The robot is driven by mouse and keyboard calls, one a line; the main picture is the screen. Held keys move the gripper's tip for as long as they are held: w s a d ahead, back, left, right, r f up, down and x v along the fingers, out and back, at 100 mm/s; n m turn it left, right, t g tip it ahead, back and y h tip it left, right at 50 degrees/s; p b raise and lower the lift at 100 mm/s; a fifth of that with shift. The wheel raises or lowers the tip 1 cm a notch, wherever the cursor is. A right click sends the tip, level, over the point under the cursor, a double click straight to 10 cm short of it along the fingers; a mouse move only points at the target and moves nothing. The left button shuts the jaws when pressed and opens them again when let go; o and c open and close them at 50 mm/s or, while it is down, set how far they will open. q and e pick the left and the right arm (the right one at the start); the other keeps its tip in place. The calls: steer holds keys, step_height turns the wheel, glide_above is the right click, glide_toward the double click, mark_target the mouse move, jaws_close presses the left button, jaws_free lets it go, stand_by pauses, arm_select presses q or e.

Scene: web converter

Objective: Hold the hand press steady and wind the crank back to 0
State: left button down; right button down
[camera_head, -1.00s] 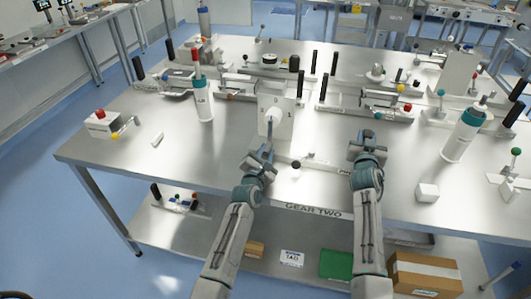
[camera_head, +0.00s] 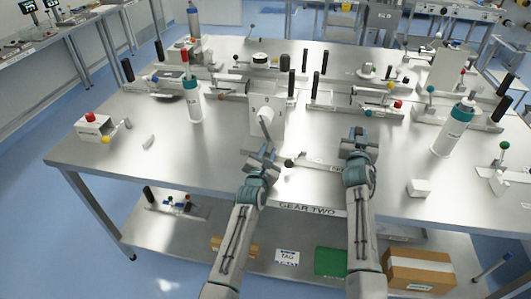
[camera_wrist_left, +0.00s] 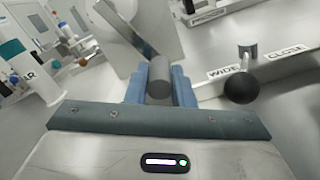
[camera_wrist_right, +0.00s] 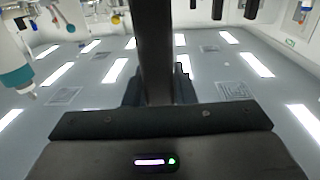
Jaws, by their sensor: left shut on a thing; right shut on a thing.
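The white upright panel (camera_head: 281,115) with a numbered dial stands mid-table. Its metal crank arm (camera_head: 265,128) points down toward me. My left gripper (camera_head: 263,153) is shut on the crank's grey cylindrical handle (camera_wrist_left: 158,76), which shows between its fingers in the left wrist view. My right gripper (camera_head: 358,136) is at the right end of a low bar (camera_head: 312,163) lettered at that end. It is shut on a dark straight bar (camera_wrist_right: 153,50), seen in the right wrist view. I cannot tell whether that bar belongs to the hand press. The pointer reading is too small to make out.
A black ball knob (camera_wrist_left: 241,88) sits by the WIDE and CLOSE labels, right of the crank handle. A white bottle (camera_head: 193,103) stands left of the panel. A white block (camera_head: 419,187) lies right of my right arm. The left front table is mostly clear.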

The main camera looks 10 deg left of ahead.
arm_select(q)
steer(key=c, duration=1.3)
jaws_free()
steer(key=shift+d, duration=0.1)
steer(key=shift+o, duration=0.2)
steer(key=shift+s+a+r, duration=0.1)
steer(key=shift+s+a, duration=0.05)
steer(key=shift+s, duration=1.8)
steer(key=shift+s+a, duration=0.15)
steer(key=shift+s, duration=1.8)
